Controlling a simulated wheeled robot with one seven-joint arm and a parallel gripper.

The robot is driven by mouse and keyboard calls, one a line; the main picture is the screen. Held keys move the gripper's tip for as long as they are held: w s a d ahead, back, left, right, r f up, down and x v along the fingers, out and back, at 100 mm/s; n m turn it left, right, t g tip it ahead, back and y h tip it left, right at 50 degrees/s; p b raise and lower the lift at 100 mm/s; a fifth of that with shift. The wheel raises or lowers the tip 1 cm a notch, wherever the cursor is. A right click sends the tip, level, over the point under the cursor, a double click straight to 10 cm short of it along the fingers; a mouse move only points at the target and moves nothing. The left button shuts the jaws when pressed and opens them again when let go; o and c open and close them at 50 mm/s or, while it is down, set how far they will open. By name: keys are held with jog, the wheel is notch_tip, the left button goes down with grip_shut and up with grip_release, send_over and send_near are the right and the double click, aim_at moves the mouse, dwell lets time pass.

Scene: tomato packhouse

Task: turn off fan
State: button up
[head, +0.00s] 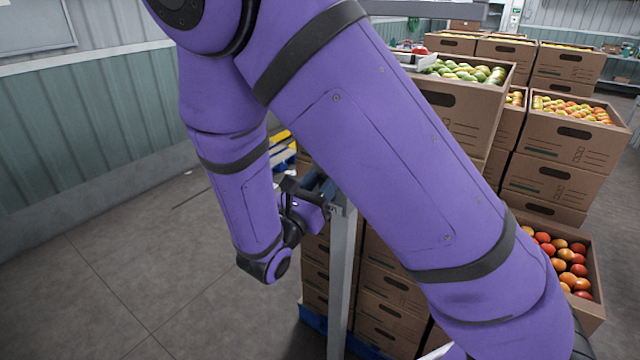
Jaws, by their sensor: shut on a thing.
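No fan can be made out in this view, and its switch is not identifiable either. My purple arm crosses the picture and bends down to a wrist left of a grey upright post (342,275). My gripper (322,192) is small and partly hidden behind my arm, at the top of that post. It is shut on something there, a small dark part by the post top. Its fingertips and the exact shape of that part are not clear.
Stacked cardboard boxes of tomatoes (572,135) fill the right side, with a box of green ones (465,105) nearer the middle. More boxes (388,300) stand behind the post on a blue pallet (318,322). The grey floor (110,290) at left is clear.

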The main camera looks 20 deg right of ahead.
jog(key=o, duration=0.9)
jog(key=shift+o, duration=0.2)
jog(key=v, duration=1.1)
jog(key=shift+w+d, duration=0.1)
jog(key=s+d+r+m+g+y, duration=0.4)
jog(key=d+m+g, duration=0.3)
jog(key=d, duration=0.1)
jog(key=s+d+r+m+g+y, duration=0.3)
jog(key=d+r+m+g+y, duration=0.1)
jog(key=d+m+g, duration=0.3)
jog(key=s+d+r+m+t+y, duration=0.1)
jog(key=s+r+m+t+y, duration=0.6)
jog(key=r+m+y, duration=0.3)
jog(key=shift+s+r+m+t, duration=0.3)
jog(key=shift+s+r, duration=0.2)
jog(key=shift+r, duration=0.1)
